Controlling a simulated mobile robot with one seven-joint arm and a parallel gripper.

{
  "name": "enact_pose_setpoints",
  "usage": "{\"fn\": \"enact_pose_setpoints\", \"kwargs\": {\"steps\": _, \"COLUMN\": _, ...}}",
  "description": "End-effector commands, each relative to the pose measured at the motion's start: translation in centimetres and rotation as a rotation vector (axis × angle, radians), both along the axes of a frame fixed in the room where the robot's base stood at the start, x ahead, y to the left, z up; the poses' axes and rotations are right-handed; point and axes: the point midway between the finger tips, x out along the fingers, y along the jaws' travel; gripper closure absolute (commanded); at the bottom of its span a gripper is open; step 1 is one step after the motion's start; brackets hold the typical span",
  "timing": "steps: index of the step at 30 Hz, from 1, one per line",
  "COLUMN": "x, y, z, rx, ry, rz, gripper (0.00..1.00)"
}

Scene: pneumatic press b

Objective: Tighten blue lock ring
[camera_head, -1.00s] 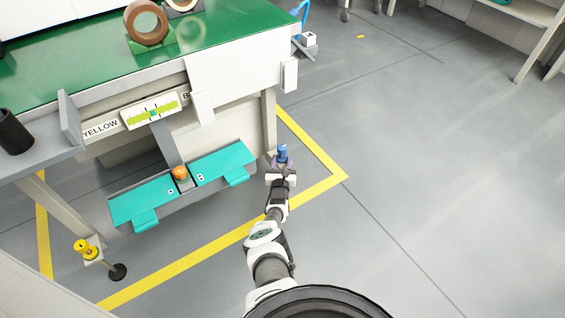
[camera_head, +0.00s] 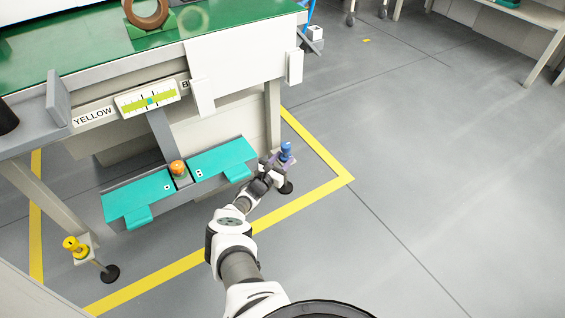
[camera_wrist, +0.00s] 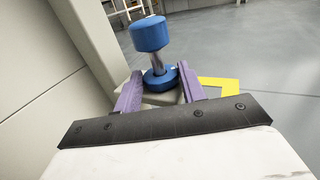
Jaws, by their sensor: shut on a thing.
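The blue lock ring (camera_wrist: 160,80) sits low around a metal stem, under a larger blue knob (camera_wrist: 150,34), in the wrist view. My gripper (camera_wrist: 160,72) has purple fingers, one on each side of the ring, and is shut on it. In the head view the blue knob (camera_head: 286,149) stands by the bench's right front leg, and my gripper (camera_head: 276,163) is at it, just below the knob. The ring itself is too small to tell apart there. The stem looks about upright in the wrist view.
A bench leg (camera_wrist: 90,45) stands close on the left in the wrist view. The teal pedal panel (camera_head: 222,158) with an orange button (camera_head: 178,168) is left of my arm. A yellow knob (camera_head: 73,244) is at the left leg. The floor to the right is clear.

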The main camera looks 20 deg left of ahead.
Motion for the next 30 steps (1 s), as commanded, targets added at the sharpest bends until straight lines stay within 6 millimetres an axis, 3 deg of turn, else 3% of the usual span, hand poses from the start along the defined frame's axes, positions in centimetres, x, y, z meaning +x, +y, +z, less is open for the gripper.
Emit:
{"fn": "enact_pose_setpoints", "kwargs": {"steps": 9, "x": 0.0, "y": 0.0, "z": 0.0, "rx": -0.001, "ry": -0.001, "rz": -0.001, "gripper": 0.82}}
{"fn": "enact_pose_setpoints", "kwargs": {"steps": 10, "x": 0.0, "y": 0.0, "z": 0.0, "rx": -0.001, "ry": -0.001, "rz": -0.001, "gripper": 0.58}}
{"fn": "enact_pose_setpoints", "kwargs": {"steps": 15, "x": 0.0, "y": 0.0, "z": 0.0, "rx": -0.001, "ry": -0.001, "rz": -0.001, "gripper": 0.37}}
{"fn": "enact_pose_setpoints", "kwargs": {"steps": 25, "x": -0.3, "y": 0.1, "z": 0.2, "rx": 0.0, "ry": -0.001, "rz": 0.0, "gripper": 0.37}}
{"fn": "enact_pose_setpoints", "kwargs": {"steps": 30, "x": -2.6, "y": 0.7, "z": 0.6, "rx": -0.003, "ry": 0.002, "rz": 0.003, "gripper": 0.37}}
